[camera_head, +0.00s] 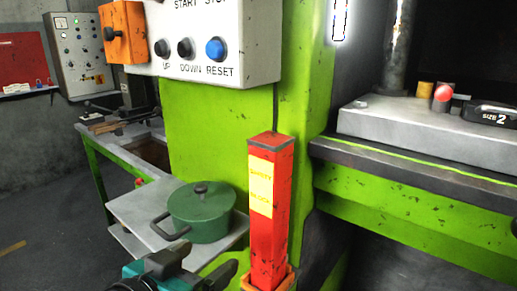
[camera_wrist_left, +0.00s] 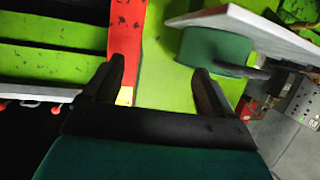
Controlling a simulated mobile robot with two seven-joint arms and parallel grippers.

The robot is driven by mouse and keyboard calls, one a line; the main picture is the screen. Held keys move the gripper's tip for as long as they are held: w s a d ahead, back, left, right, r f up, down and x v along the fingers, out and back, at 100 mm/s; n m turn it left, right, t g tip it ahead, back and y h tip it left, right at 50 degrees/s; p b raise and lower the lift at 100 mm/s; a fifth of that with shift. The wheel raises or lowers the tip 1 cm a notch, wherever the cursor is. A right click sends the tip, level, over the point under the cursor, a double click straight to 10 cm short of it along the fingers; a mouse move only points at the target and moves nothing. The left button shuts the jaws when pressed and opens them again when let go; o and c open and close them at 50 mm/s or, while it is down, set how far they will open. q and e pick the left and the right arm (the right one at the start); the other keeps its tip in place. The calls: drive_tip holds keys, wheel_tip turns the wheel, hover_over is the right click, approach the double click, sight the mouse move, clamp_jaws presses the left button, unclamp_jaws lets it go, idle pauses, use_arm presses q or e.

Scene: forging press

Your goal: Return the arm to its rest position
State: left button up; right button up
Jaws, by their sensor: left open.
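My left gripper (camera_head: 207,262) is at the bottom of the head view, in front of the small shelf and left of the red post. In the left wrist view its two dark fingers (camera_wrist_left: 157,78) stand apart with nothing between them. The rest of my left arm is mostly out of frame. My right gripper is in neither view.
A red post (camera_head: 268,215) with a yellow label stands upright in an orange holder (camera_head: 269,280), close right of the gripper. A green lidded pot (camera_head: 205,213) sits on the grey shelf (camera_head: 140,216). The green press (camera_head: 208,125) rises behind. Floor at left is clear.

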use_arm(q)
drive_tip(key=s+a+f+n+g+y, duration=0.1)
drive_tip(key=s+a+f+g+y, duration=0.3)
drive_tip(key=s+f, duration=0.55)
drive_tip(key=s+a+f+n+g+y, duration=0.2)
drive_tip(key=s+a+f+g, duration=0.3)
drive_tip(key=s+a+f, duration=0.45)
drive_tip(key=w+d+f+t+h+p, duration=0.1)
drive_tip(key=w+d+f+t+p, duration=0.1)
drive_tip(key=w, duration=0.3)
drive_tip(key=w+d+f+m+t+h+p, duration=0.1)
drive_tip(key=w+d+f+t+p, duration=0.1)
drive_tip(key=w+d+f+t, duration=0.1)
drive_tip(key=shift+w+d+f+t, duration=0.3)
drive_tip(key=shift+w+d+t, duration=0.25)
drive_tip(key=shift+w+t, duration=0.45)
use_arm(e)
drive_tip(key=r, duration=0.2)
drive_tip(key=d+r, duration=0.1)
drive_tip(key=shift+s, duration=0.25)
use_arm(q)
drive_tip(key=shift+c, duration=0.3)
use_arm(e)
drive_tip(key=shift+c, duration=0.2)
